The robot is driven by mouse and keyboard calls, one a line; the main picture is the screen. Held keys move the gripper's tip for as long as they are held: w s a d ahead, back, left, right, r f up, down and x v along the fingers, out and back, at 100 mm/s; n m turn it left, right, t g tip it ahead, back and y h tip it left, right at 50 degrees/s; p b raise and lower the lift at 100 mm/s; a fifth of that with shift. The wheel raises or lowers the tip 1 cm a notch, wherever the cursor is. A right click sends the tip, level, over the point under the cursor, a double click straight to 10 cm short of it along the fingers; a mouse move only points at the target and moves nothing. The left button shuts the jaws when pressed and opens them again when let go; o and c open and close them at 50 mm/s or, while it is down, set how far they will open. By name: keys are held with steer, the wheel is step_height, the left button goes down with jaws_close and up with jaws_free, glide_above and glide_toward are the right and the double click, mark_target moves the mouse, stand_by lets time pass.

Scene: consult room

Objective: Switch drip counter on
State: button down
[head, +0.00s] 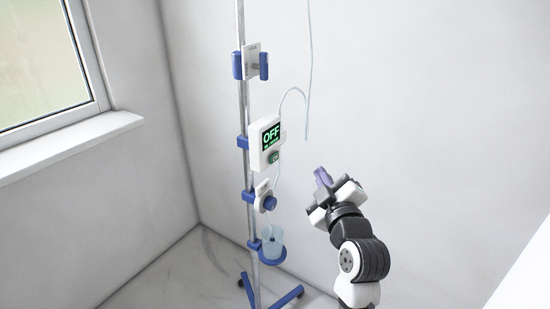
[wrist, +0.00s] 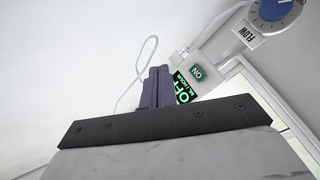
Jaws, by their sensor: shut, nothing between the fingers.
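The drip counter (head: 265,143) is a white box clamped to a drip stand. Its dark screen reads OFF in green letters, and a green ON button (head: 274,156) sits below the screen. In the wrist view the screen (wrist: 187,86) is partly hidden behind my fingers, while the ON button (wrist: 199,73) shows clear. My gripper (head: 322,177) has purple fingers, shut and empty, to the right of the counter and slightly lower in the head view. In the wrist view the gripper's fingertips (wrist: 158,72) appear just left of the counter; I cannot tell the exact gap.
The stand's pole (head: 243,100) carries a blue-and-white holder (head: 251,63) above, and a blue flow dial (head: 269,203) and a cup (head: 272,243) below. Thin tubing (head: 305,110) hangs between counter and gripper. A window (head: 42,55) is at left.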

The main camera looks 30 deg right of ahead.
steer(key=w+p, duration=0.1)
steer(key=p, duration=0.3)
glide_toward(279, 155)
steer(key=shift+s+d+r+x, duration=0.1)
steer(key=shift+d+x, duration=0.05)
steer(key=shift+x, duration=0.65)
steer(key=shift+s+d+r+x, duration=0.1)
steer(key=shift+d+x, duration=0.1)
steer(key=shift+x, duration=0.65)
steer(key=shift+s+d+x, duration=0.1)
steer(key=shift+d+x, duration=0.05)
steer(key=shift+x, duration=0.65)
steer(key=shift+w, duration=0.2)
steer(key=shift+w+a, duration=0.15)
steer(key=shift+w, duration=0.2)
steer(key=shift+w+a, duration=0.15)
steer(key=shift+w, duration=0.2)
stand_by(0.5)
steer(key=shift+s+d+b, duration=0.3)
steer(key=shift+s+b, duration=0.35)
steer(key=shift+s, duration=0.1)
steer(key=shift+s, duration=0.1)
